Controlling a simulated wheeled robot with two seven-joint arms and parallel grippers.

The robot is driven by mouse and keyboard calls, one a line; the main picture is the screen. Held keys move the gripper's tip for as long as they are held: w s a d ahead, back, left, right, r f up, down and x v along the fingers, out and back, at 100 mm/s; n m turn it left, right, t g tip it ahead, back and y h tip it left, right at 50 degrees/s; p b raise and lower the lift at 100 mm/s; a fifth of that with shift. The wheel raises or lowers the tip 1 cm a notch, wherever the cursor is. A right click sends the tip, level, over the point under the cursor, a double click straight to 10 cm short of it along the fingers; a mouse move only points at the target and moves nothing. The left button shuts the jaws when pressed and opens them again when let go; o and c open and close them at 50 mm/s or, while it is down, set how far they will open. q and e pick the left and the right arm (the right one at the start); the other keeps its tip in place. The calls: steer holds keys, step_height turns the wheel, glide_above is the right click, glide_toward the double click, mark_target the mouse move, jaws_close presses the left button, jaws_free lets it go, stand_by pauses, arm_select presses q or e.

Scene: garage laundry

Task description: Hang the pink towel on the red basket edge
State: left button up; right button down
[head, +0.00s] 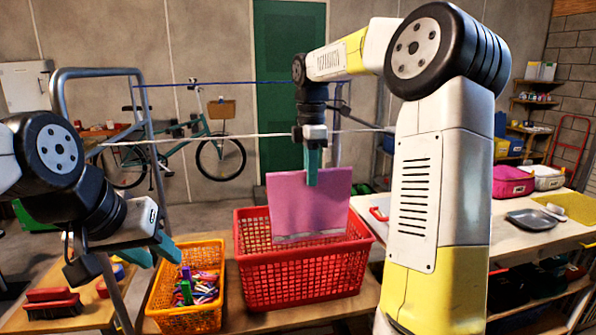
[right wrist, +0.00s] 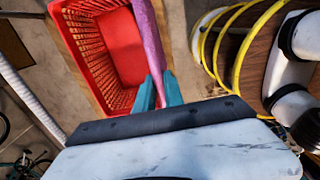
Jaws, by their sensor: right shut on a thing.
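The pink towel (head: 308,203) hangs from my right gripper (head: 312,165) in the head view, its lower end down at the red basket. My right gripper is shut on its top edge. The red basket (head: 300,277) stands on a wooden table. In the right wrist view the towel (right wrist: 150,40) is seen edge-on between the teal fingers (right wrist: 158,92), along the right side of the red basket (right wrist: 88,50), whose inside looks empty. Whether the towel touches the rim I cannot tell. My left gripper (head: 155,252) is empty, its teal fingers apart, above the orange basket.
An orange basket (head: 190,318) with colourful clothespins stands left of the red basket. A red brush (head: 52,302) lies at the far left. Clotheslines (head: 240,135) run behind my right gripper. A white table (head: 500,245) with a metal tray (head: 534,220) is at the right.

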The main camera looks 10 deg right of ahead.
stand_by(0.3)
steer(key=shift+f, duration=11)
steer(key=c, duration=1.4)
jaws_free()
steer(key=shift+o, duration=0.2)
